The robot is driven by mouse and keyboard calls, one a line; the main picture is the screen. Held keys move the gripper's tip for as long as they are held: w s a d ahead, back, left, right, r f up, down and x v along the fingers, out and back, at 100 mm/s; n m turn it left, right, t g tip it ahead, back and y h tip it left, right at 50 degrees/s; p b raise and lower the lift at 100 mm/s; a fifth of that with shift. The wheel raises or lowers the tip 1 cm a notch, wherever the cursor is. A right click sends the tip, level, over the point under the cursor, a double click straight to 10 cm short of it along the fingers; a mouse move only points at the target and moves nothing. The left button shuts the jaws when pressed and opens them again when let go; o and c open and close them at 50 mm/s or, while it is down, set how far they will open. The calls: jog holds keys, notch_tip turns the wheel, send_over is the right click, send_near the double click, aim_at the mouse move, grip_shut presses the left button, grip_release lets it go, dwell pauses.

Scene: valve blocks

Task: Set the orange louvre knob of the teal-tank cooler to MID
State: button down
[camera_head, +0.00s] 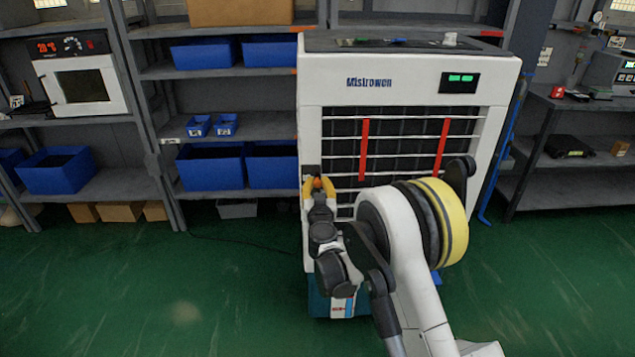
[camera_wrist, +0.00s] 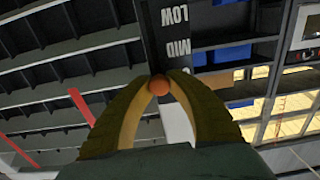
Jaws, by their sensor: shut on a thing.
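The cooler (camera_head: 410,80) is a large white cabinet marked Mistrowen, with a teal tank (camera_head: 318,303) at its base, partly behind my arm. The orange louvre knob (camera_head: 318,183) is on the left of its front, beside the dark grille. In the wrist view the knob (camera_wrist: 159,86) sits between my fingertips, past MID and beside a label mostly hidden by the fingers. The label strip (camera_wrist: 178,30) reads LOW, then MID. My gripper (camera_head: 318,186), with yellow fingers (camera_wrist: 158,90), is shut on the knob.
Two red strips (camera_head: 364,150) hang over the louvre grille (camera_head: 400,135). Shelves with blue bins (camera_head: 212,167) stand to the left, and a bench with devices (camera_head: 575,150) to the right. The green floor (camera_head: 130,290) in front is clear on the left.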

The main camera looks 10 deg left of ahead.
notch_tip(320, 180, down, 4)
jog(key=shift+r, duration=0.2)
jog(key=c, duration=1.2)
grip_release()
jog(key=shift+c, duration=0.2)
jog(key=s+d, duration=0.1)
jog(key=s, duration=0.6)
jog(key=shift+s+d, duration=0.15)
jog(key=shift+s, duration=0.1)
